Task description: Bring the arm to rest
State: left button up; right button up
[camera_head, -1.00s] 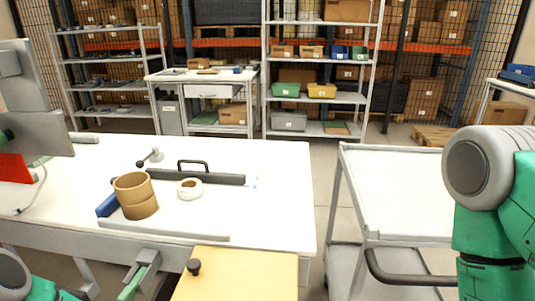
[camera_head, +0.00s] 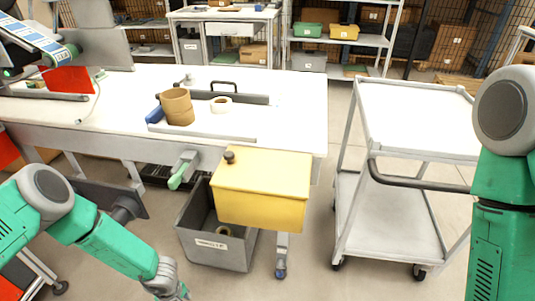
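My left arm, green and grey, reaches down from the left edge to the bottom edge. Its far end (camera_head: 168,283) is cut off there, and I cannot make out the fingers. My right arm (camera_head: 487,245) hangs along the right edge, and its gripper is out of view. Two brown tape reels (camera_head: 177,106) are stacked on the white table (camera_head: 290,100). A white tape reel (camera_head: 221,104) lies to their right. Neither arm touches the reels.
A yellow box (camera_head: 262,188) with a dark knob stands in front of the table, above the bin's right side. A white cart (camera_head: 410,115) with a dark handle (camera_head: 415,184) is at the right. A blue item (camera_head: 155,115) and a black-handled bar (camera_head: 245,98) lie on the table.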

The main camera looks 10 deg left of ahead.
pick_arm(q)
jog(key=s+d+r+m, duration=0.5)
jog(key=s+r+m, duration=0.1)
jog(key=r+m, duration=0.1)
jog(key=s+a+r+m+p, duration=0.2)
jog(key=s+r+m, duration=0.6)
jog(key=r, duration=0.7)
jog(key=s, duration=0.2)
jog(key=shift+s+a+r+m+t, duration=0.3)
jog(key=shift+s+r+t, duration=0.1)
